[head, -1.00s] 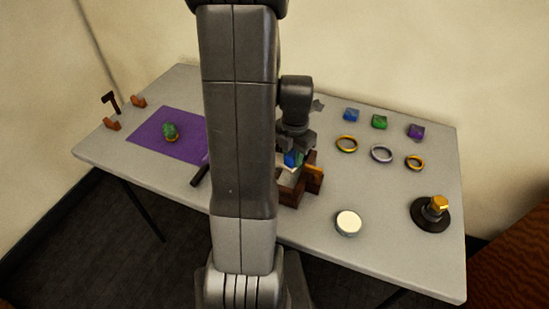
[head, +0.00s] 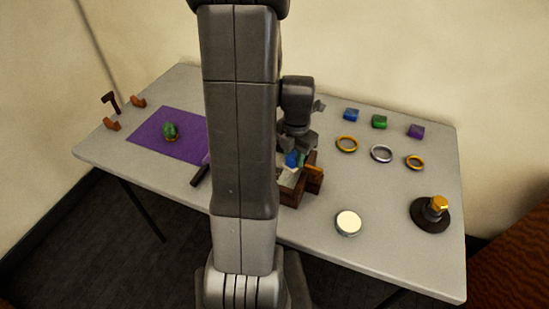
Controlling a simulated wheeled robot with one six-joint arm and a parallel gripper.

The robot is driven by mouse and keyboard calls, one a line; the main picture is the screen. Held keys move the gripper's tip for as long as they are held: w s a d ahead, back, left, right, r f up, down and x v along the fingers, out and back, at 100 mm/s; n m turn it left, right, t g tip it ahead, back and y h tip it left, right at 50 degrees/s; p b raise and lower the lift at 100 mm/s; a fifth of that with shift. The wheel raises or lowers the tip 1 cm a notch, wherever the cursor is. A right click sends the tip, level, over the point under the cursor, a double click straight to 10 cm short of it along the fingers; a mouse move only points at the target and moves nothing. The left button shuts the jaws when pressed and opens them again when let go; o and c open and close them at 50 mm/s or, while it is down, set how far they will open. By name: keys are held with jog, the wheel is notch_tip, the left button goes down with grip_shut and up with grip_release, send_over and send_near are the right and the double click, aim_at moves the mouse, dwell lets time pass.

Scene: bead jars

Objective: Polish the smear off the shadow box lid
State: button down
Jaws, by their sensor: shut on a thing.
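My gripper (head: 297,146) is partly hidden behind my own arm, right of the picture's middle. It is shut on a small blue thing (head: 291,159), perhaps a cloth or pad. The blue thing is at or just above the top of a brown wooden box (head: 291,197), which I take for the shadow box. A pale strip of its lid (head: 288,180) shows below the blue thing. I cannot tell if they touch. My arm hides the box's left side, and no smear can be made out.
A purple mat (head: 150,135) with a green egg-like thing (head: 170,131) lies left. Three rings, including a silver one (head: 381,154), and three small blocks lie right. A round white-topped tin (head: 348,222) and a dark stand (head: 430,217) with a gold top are near the front right.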

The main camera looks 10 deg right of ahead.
jog(key=shift+w+a, duration=0.45)
jog(key=shift+a, duration=0.25)
jog(key=shift+w+a, duration=0.45)
jog(key=shift+a, duration=0.2)
jog(key=shift+w+a, duration=0.5)
jog(key=shift+a, duration=0.2)
jog(key=shift+w+a, duration=0.45)
jog(key=shift+a, duration=0.25)
jog(key=shift+w+a, duration=0.1)
jog(key=shift+w+a, duration=0.55)
jog(key=shift+a, duration=0.25)
jog(key=shift+w+a, duration=0.5)
jog(key=shift+a, duration=0.3)
